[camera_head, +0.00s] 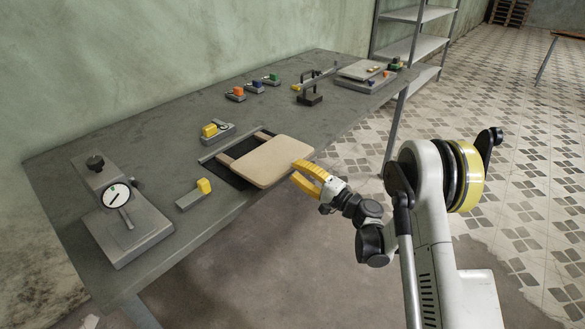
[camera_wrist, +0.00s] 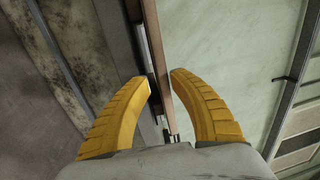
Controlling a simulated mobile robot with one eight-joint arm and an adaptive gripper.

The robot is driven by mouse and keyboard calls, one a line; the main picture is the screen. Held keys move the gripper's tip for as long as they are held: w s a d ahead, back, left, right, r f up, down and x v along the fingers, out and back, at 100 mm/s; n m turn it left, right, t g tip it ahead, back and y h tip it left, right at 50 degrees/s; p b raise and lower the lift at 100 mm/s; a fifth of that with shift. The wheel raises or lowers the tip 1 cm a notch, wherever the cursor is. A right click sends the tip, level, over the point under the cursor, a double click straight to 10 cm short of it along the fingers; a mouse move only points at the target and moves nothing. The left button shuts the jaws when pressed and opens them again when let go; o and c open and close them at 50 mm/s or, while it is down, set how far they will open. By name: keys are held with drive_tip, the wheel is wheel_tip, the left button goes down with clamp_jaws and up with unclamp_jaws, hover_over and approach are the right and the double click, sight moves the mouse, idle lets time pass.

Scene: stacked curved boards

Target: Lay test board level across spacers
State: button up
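The test board (camera_head: 268,162), a beige slab with rounded corners, lies over a dark recess (camera_head: 213,165) at the table's front edge. My gripper (camera_head: 294,171), with yellow fingers, is at the board's near-right edge. In the wrist view the fingers (camera_wrist: 160,77) stand apart, with a thin brown edge (camera_wrist: 157,60), likely the board's, running between them. Narrow gaps show beside it.
A dial gauge stand (camera_head: 122,205) is at the table's left end. Yellow-topped blocks (camera_head: 194,194) and (camera_head: 217,130) lie near the recess. Small coloured clamps (camera_head: 254,86), a black stand (camera_head: 309,97) and stacked plates (camera_head: 362,72) are farther back. Shelving (camera_head: 415,45) stands behind.

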drive_tip(key=v, duration=0.3)
drive_tip(key=shift+s+d, duration=0.2)
drive_tip(key=shift+d, duration=0.05)
drive_tip(key=o, duration=0.6)
